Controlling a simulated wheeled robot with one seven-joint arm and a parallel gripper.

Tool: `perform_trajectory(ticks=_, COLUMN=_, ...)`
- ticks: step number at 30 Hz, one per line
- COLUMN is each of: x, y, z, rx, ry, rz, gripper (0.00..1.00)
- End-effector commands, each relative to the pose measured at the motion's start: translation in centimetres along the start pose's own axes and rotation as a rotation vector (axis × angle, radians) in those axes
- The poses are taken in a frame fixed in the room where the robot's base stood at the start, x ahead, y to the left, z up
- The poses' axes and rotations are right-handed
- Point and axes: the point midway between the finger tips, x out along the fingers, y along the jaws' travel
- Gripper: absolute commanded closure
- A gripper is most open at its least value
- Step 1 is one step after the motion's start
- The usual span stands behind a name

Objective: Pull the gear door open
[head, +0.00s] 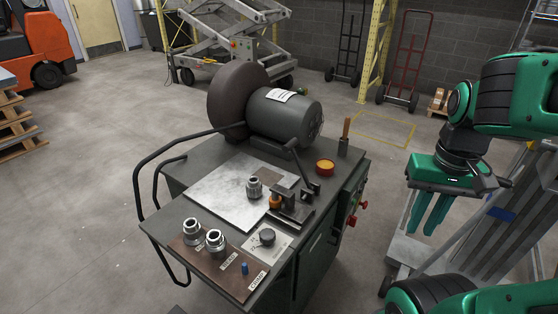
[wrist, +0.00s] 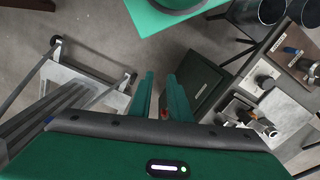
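The machine (head: 185,168) is a dark grey cabinet with a large drum and motor on top. What looks like the gear door is a dark green panel (head: 318,243) on its right side, seen at a steep angle; it appears shut. In the wrist view a dark green panel (wrist: 198,82) lies right of my fingers, and I cannot tell for sure that it is the same door. My gripper (head: 431,222) hangs right of the machine, fingers down, well apart from the panel. In the wrist view my gripper (wrist: 161,76) is open, with nothing between the fingertips.
Red knobs (head: 352,220) stick out of the machine's right side. Metal fittings (head: 216,240) and a small clamp (head: 290,207) sit on top. A grey cart (head: 405,247) with long metal profiles stands below and right of my gripper. Floor between machine and cart is clear.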

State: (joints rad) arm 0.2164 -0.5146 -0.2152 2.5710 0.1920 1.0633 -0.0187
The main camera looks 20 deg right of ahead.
Motion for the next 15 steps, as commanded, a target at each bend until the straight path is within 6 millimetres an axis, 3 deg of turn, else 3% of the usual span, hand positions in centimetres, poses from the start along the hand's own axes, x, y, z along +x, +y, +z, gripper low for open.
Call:
perform_trajectory(ticks=7, x=0.3, y=-0.2, z=-1.4, rx=-0.049, ry=-0.028, rz=0.007, gripper=0.83)
perform_trajectory(ticks=15, x=2.5, y=-0.8, z=-6.3, rx=-0.251, ry=-0.124, rz=-0.017, gripper=0.83)
